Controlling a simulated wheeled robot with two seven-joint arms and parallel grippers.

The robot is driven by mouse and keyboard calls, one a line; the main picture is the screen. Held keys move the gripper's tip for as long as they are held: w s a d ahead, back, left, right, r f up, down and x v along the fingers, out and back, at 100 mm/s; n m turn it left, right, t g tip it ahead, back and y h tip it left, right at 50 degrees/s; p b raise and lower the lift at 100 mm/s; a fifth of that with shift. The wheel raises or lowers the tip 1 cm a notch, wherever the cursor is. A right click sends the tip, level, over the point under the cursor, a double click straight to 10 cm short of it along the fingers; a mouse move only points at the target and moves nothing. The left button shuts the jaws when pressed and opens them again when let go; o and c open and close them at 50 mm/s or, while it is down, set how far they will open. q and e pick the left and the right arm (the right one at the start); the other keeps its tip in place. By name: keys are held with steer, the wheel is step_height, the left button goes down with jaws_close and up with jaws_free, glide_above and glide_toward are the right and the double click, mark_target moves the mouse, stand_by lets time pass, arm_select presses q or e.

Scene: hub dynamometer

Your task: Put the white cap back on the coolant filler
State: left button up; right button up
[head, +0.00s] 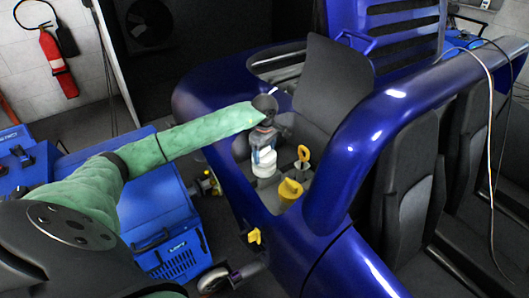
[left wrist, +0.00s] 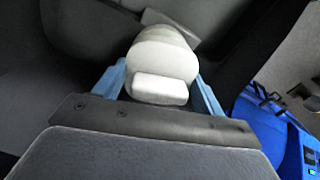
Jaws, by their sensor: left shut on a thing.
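My left gripper (head: 263,143) reaches down into the open bay of the blue vehicle. Its blue fingers are shut on the white cap, which shows between them in the left wrist view (left wrist: 160,88). The cap has a block-shaped grip in front of a wider rounded part. In the head view a white body (head: 264,164) shows just below the fingertips; I cannot tell how much of it is cap and how much is coolant filler. Whether the cap touches the filler is hidden. My right gripper is in neither view.
A yellow ring handle (head: 303,154) and a yellow cap (head: 290,189) stand close to the right of the gripper. A dark raised panel (head: 333,78) rises behind. The blue body rim (head: 245,190) surrounds the bay. Blue cases (head: 165,215) stand at the left.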

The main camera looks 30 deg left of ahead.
arm_select(q)
steer(key=shift+f+b, duration=0.45)
steer(key=shift+f, duration=0.15)
steer(key=o, duration=0.7)
steer(key=shift+r, duration=0.2)
steer(key=shift+r+p, duration=1.7)
steer(key=shift+r, duration=3.65)
